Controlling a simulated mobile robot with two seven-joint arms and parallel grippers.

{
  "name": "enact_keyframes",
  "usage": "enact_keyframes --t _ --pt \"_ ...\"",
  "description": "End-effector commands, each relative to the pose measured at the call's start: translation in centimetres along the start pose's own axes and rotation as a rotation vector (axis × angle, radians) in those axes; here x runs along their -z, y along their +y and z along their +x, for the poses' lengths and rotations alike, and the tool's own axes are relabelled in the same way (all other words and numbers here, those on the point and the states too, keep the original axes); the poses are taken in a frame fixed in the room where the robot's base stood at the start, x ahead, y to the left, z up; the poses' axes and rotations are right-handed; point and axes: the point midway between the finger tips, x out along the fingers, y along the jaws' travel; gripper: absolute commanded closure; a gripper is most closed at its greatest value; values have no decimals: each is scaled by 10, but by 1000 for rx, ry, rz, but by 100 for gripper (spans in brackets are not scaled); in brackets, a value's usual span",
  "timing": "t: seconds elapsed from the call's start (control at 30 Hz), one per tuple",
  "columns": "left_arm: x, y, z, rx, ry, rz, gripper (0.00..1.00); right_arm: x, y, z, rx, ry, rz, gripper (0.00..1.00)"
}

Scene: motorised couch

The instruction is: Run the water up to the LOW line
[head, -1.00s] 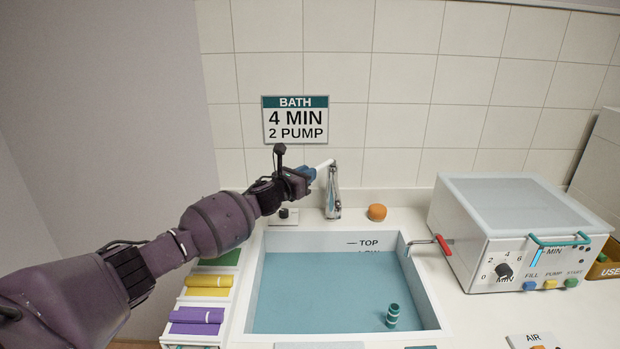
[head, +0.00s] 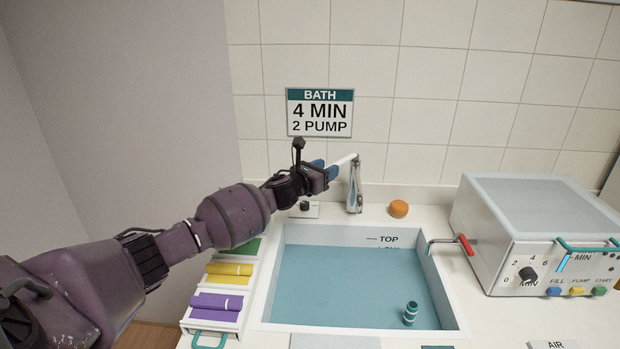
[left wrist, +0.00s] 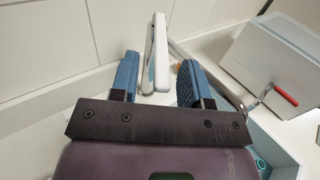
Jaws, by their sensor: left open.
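The chrome tap (head: 354,190) stands behind the sink (head: 450,290), its pale lever (head: 346,160) pointing left. My left gripper (head: 326,174) is open at the lever's left end. In the left wrist view the lever (left wrist: 157,60) shows between the two blue fingers (left wrist: 155,92), with a gap on both sides. Blue water (head: 345,290) covers the sink floor. On the back wall the TOP mark (head: 388,239) is clear of the water. The LOW lettering (head: 388,248) sits at the waterline, its lower part cut off. My right gripper is out of view.
A white machine (head: 540,235) with a dial stands to the right; a red-handled spout (head: 465,244) reaches toward the sink. A teal cylinder (head: 410,313) stands in the water. An orange round object (head: 398,208) sits beside the tap. A rack (head: 214,318) holds coloured rolls left of the sink.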

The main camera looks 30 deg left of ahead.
Motion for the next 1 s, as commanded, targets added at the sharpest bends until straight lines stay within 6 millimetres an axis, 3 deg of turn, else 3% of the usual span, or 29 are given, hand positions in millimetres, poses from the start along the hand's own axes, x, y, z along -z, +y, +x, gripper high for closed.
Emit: enact_keyframes --t 0.5,0.7,1.0 --pt "1 0 -77 1 1 1 57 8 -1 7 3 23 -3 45" --pt "1 0 -91 0 1 -1 57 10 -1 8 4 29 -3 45" --pt "0 0 -93 0 0 -1 57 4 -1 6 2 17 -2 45"
